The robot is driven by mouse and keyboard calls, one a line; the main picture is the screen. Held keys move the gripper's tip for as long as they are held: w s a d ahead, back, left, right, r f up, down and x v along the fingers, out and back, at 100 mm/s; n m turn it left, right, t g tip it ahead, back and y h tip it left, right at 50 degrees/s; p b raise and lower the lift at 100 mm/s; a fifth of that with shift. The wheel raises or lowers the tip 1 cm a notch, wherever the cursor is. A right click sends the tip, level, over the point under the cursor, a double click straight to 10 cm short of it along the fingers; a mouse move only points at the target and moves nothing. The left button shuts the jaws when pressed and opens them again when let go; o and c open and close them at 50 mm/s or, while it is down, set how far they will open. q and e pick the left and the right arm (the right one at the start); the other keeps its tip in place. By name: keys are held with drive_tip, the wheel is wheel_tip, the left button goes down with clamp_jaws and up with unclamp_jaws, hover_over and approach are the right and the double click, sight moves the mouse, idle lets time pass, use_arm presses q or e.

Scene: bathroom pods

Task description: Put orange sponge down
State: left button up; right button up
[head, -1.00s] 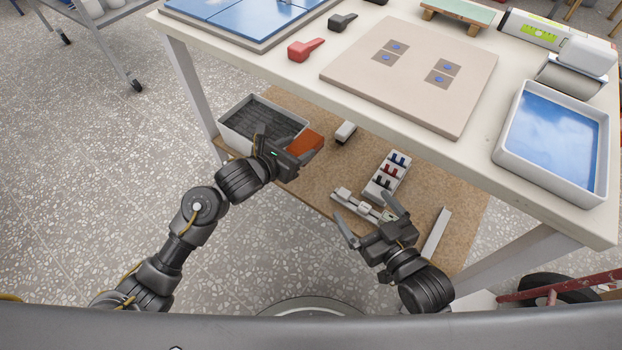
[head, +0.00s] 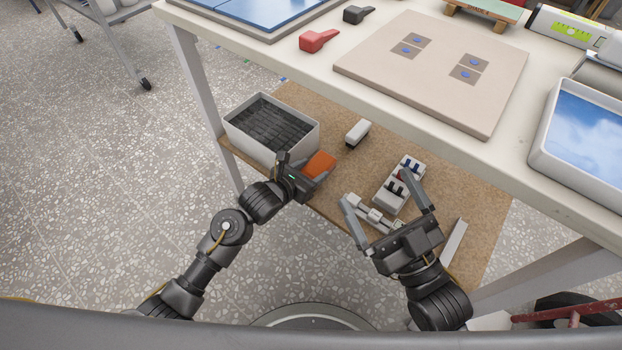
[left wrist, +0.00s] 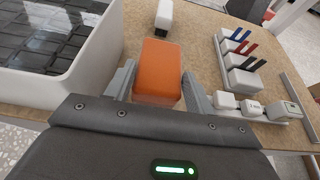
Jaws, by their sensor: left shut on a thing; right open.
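The orange sponge (head: 319,164) is held between the fingers of my left gripper (head: 309,170), low over the brown lower shelf (head: 330,133) and just right of the grey bin. The left wrist view shows the orange sponge (left wrist: 158,72) between the two fingers of my left gripper (left wrist: 158,86). I cannot tell whether the sponge's underside touches the shelf. My right gripper (head: 377,188) is open and empty, its fingers spread above the white parts on the right of the shelf.
A grey-white bin (head: 311,133) of dark tiles stands left on the shelf. A white block (head: 357,132), a holder with coloured pegs (head: 391,197) and a grey strip (head: 455,241) lie right. The tabletop (head: 290,67) overhangs the shelf. Bare shelf surrounds the sponge's far side.

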use_arm(q)
wheel_tip(320, 180, down, 3)
drive_tip(key=shift+r+b, duration=0.1)
drive_tip(key=shift+b, duration=0.3)
drive_tip(key=shift+f, duration=0.4)
use_arm(e)
drive_tip(key=shift+d+r+t+y, duration=0.4)
drive_tip(key=shift+d+r+t, duration=0.3)
drive_tip(key=shift+r+t, duration=0.25)
use_arm(q)
drive_tip(key=shift+f, duration=0.1)
use_arm(e)
drive_tip(key=shift+f, duration=0.1)
use_arm(q)
drive_tip(key=shift+f, duration=0.1)
drive_tip(key=o, duration=1)
use_arm(e)
drive_tip(key=shift+s+d+t, duration=0.1)
drive_tip(key=shift+t, duration=0.25)
drive_tip(key=shift+r, duration=0.2)
